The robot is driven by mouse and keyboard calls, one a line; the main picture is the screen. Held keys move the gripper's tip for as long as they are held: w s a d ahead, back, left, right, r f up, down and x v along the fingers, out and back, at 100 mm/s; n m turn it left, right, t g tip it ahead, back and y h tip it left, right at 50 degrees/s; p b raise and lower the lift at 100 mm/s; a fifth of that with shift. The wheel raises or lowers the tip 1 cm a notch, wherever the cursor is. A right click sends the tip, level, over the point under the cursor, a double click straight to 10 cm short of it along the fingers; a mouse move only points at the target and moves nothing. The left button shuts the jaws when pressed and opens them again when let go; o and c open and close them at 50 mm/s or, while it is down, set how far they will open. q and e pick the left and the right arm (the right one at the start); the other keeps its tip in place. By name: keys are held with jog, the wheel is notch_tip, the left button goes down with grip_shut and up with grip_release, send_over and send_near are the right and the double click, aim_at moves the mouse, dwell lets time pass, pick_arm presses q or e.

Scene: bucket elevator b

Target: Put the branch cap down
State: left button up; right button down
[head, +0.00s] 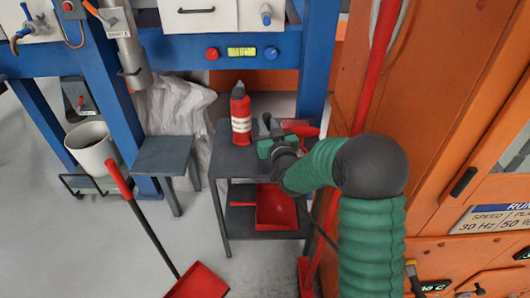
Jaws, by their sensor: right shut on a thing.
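My right gripper (273,138) is low over the dark top of a small two-level stand (228,160), at the end of my green arm. It is shut on a small dark piece, taken to be the branch cap (267,122). The cap is small and partly hidden by the gripper, and I cannot tell whether it touches the stand top. My left gripper is not in view.
A red bottle (240,112) stands on the stand top left of my gripper. A red item (300,128) lies just right of it. A red tray (275,207) sits on the lower shelf. A bare dark stool (162,156) stands left. Orange cabinets (450,120) close off the right.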

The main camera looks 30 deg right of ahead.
jog(key=f+b, duration=0.1)
jog(key=f, duration=0.2)
jog(key=shift+s+a+f+b, duration=0.2)
jog(key=shift+f+b, duration=0.1)
jog(key=shift+b, duration=0.05)
jog(key=f+b, duration=0.1)
jog(key=f, duration=0.3)
jog(key=d+f+b, duration=0.1)
jog(key=f, duration=0.1)
jog(key=shift+f+b, duration=0.1)
jog(key=shift+b, duration=0.2)
jog(key=shift+a+r, duration=0.2)
jog(key=shift+a, duration=0.05)
jog(key=c, duration=1.6)
grip_release()
jog(key=o, duration=0.3)
jog(key=shift+d+f, duration=0.1)
